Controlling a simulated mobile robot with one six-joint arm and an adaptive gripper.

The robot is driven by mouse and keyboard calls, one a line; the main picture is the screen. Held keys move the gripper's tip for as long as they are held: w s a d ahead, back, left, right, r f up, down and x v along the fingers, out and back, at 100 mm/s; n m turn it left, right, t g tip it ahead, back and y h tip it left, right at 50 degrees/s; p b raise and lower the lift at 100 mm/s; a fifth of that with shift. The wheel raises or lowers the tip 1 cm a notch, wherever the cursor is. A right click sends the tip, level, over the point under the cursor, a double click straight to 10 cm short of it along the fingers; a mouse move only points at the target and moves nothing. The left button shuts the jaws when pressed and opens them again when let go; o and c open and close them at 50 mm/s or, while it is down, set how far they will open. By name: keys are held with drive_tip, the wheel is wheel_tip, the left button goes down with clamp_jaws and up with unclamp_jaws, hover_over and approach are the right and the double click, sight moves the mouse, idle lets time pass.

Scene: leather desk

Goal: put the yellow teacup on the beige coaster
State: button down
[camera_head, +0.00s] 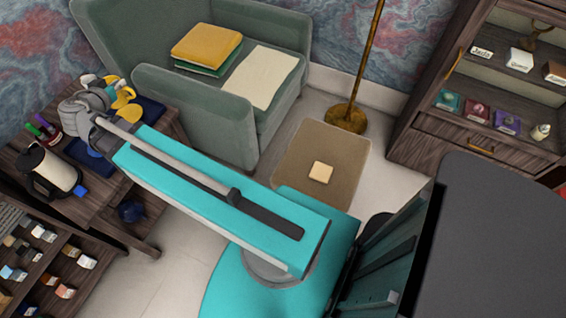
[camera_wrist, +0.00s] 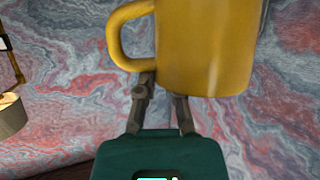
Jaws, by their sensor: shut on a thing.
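The yellow teacup (camera_wrist: 210,45) fills the top of the wrist view, its handle at the left. My gripper (camera_wrist: 163,88) is shut on it from below in that picture. In the head view the cup (camera_head: 124,97) shows partly behind my gripper (camera_head: 110,84), over the wooden desk at the left; whether it touches the desk is unclear. A small beige square (camera_head: 320,172), which looks like the beige coaster, lies on a brown square top right of centre, well away from the cup. Nothing is seen on it.
The wooden desk (camera_head: 100,209) bears a white-and-black jug (camera_head: 50,170), pens and dark blue items. A green armchair (camera_head: 190,121) with folded cloths stands behind my arm. A brass lamp stand (camera_head: 346,117) rises behind the brown top (camera_head: 290,160). A shelf cabinet stands at right.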

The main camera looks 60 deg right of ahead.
sight(123, 93)
wheel_tip(123, 93, up, 12)
drive_tip(key=p, duration=1.1)
drive_tip(key=shift+r, duration=0.25)
drive_tip(key=shift+p, duration=0.3)
drive_tip(key=shift+s, duration=0.15)
